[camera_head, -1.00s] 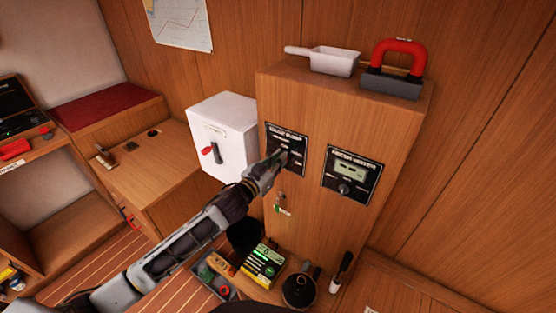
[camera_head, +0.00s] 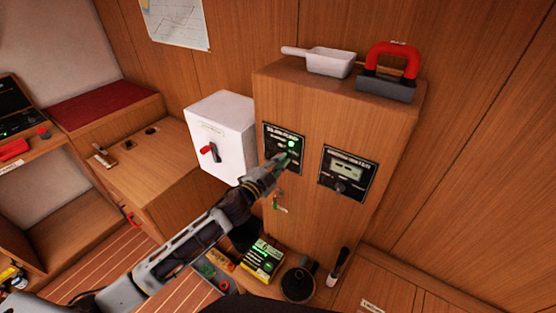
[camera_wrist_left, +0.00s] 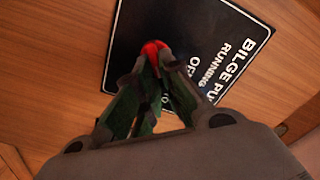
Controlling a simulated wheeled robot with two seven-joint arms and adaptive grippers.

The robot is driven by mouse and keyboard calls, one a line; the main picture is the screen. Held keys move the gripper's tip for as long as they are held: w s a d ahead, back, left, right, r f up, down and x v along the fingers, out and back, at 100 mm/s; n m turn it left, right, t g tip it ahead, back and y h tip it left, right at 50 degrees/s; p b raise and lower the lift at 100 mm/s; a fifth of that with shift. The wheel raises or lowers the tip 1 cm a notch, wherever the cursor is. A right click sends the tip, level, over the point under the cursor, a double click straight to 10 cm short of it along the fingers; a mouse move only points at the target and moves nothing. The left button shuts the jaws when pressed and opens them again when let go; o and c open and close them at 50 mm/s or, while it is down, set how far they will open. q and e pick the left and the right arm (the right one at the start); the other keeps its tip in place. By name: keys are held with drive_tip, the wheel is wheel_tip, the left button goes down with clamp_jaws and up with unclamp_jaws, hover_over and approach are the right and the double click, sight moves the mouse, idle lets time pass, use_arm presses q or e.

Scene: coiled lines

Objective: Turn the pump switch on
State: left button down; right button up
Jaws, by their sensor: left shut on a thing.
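The black bilge pump panel (camera_head: 271,140) is on the front of the wooden cabinet, and a green light (camera_head: 291,144) glows on it. My left gripper (camera_head: 283,158) is at this panel, covering its lower part. In the left wrist view, my left gripper (camera_wrist_left: 152,58) has its fingertips together on a small red switch tip (camera_wrist_left: 153,46) in front of the panel (camera_wrist_left: 200,30). The lettering there includes "RUNNING". The fingers hide most of the switch, so its exact position cannot be told. My right gripper is not in view.
A second panel with a display (camera_head: 348,170) is to the right. A white box with a red-tipped switch (camera_head: 220,133) stands left of the cabinet. A white scoop (camera_head: 330,62) and a red-handled block (camera_head: 386,88) lie on top. Several items crowd the cabinet's foot.

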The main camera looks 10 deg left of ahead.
use_arm(q)
drive_tip(key=shift+d+f+m+p, duration=0.1)
drive_tip(key=shift+f+m, duration=0.1)
drive_tip(key=shift+m, duration=1.1)
drive_tip(key=shift+d+f+m+p, duration=0.1)
drive_tip(key=shift+f+m+p, duration=0.1)
drive_tip(key=shift+m, duration=1.1)
drive_tip(key=shift+f+m+p, duration=0.1)
drive_tip(key=shift+f+m, duration=0.1)
drive_tip(key=shift+m, duration=1.1)
drive_tip(key=shift+s, duration=0.1)
drive_tip(key=c, duration=1.6)
unclamp_jaws()
drive_tip(key=shift+o, duration=0.2)
drive_tip(key=shift+s, duration=0.1)
drive_tip(key=v, duration=1.1)
drive_tip(key=shift+s+a, duration=0.15)
drive_tip(key=shift+s, duration=0.15)
